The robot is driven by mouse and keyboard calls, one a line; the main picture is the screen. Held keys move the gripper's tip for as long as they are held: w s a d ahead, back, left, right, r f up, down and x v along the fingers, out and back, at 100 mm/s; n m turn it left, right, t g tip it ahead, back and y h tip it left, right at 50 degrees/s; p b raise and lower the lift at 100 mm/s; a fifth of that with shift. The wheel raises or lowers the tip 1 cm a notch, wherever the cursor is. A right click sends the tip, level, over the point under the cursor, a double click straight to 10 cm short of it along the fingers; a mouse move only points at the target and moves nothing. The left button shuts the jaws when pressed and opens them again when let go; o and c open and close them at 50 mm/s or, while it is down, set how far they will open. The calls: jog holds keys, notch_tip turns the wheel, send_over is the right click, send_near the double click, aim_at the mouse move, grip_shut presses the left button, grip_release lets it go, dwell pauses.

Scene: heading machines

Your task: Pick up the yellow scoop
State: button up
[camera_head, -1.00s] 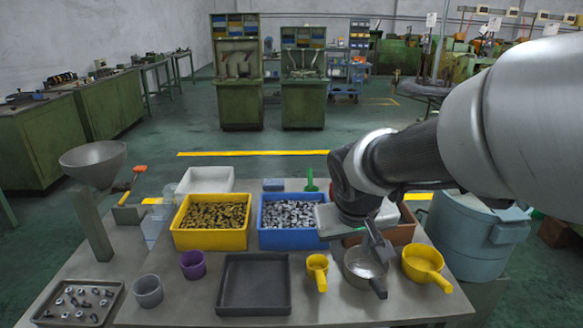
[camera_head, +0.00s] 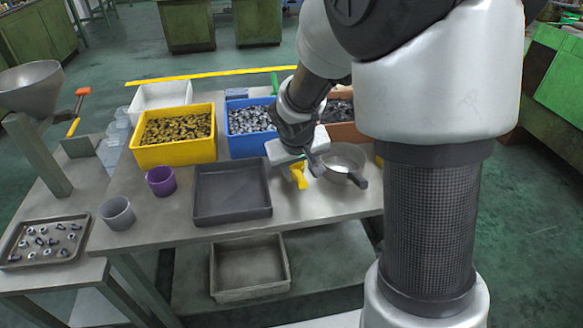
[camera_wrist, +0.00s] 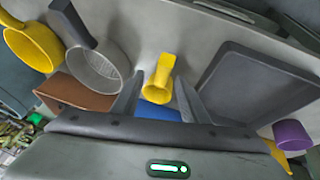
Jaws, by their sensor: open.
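A small yellow scoop (camera_head: 299,174) with a short handle lies on the grey table, partly covered by my arm in the head view. In the wrist view the yellow scoop (camera_wrist: 158,76) shows between the two fingers of my gripper (camera_wrist: 159,88), which is open and empty. The fingers appear apart from it; the height gap is hard to judge. A larger yellow scoop-like pan (camera_wrist: 35,48) is at the wrist view's upper left, and almost wholly hidden in the head view.
A grey metal pan (camera_head: 345,158) sits close right of the scoop. A black tray (camera_head: 232,218) is on its left. Blue (camera_head: 236,150) and yellow (camera_head: 150,157) bins stand behind, with a purple cup (camera_head: 160,181) farther left. Bare table lies in front of the scoop.

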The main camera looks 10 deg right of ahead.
aim_at(298, 174)
jog(key=b+x, duration=0.1)
jog(key=x, duration=0.4)
jog(key=shift+w+a+f, duration=0.1)
jog(key=shift+w+a, duration=0.05)
jog(key=shift+a, duration=0.05)
grip_shut()
